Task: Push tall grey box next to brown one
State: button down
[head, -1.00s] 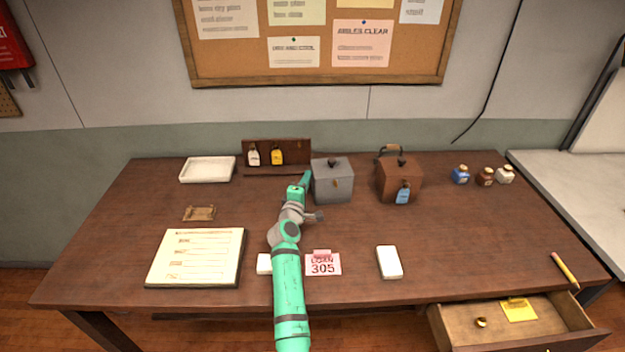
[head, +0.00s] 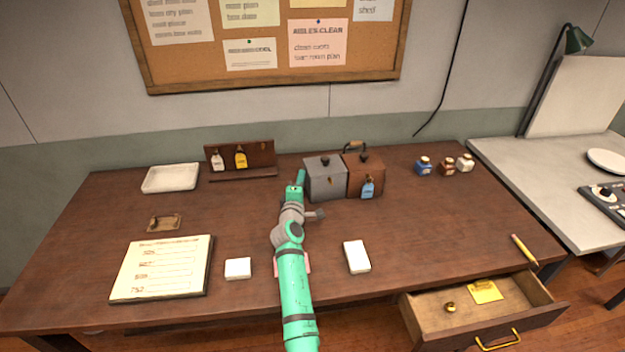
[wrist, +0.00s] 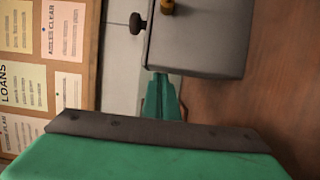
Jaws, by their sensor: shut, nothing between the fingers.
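The grey box (head: 325,180), with a dark knob on its lid, stands upright on the desk. The brown box (head: 364,176), with a top handle and a blue tag, stands just to its right. Their facing sides look in contact or nearly so. My gripper (head: 301,177) is shut and empty at the left side of the grey box, close against it. In the wrist view the grey box (wrist: 197,40) shows at the top, with my fingers (wrist: 160,98) beside it; the brown box is out of that view.
Several small jars (head: 447,166) stand right of the brown box. A drawer (head: 478,312) is open at the front right.

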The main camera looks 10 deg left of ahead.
jog(key=shift+w+d, duration=0.1)
jog(key=shift+d, duration=0.3)
jog(key=shift+a, duration=0.5)
jog(key=s+a, duration=0.2)
jog(key=a, duration=0.1)
jog(key=shift+a, duration=0.2)
jog(key=s, duration=0.9)
jog(key=shift+d, duration=0.35)
jog(key=shift+s, duration=0.1)
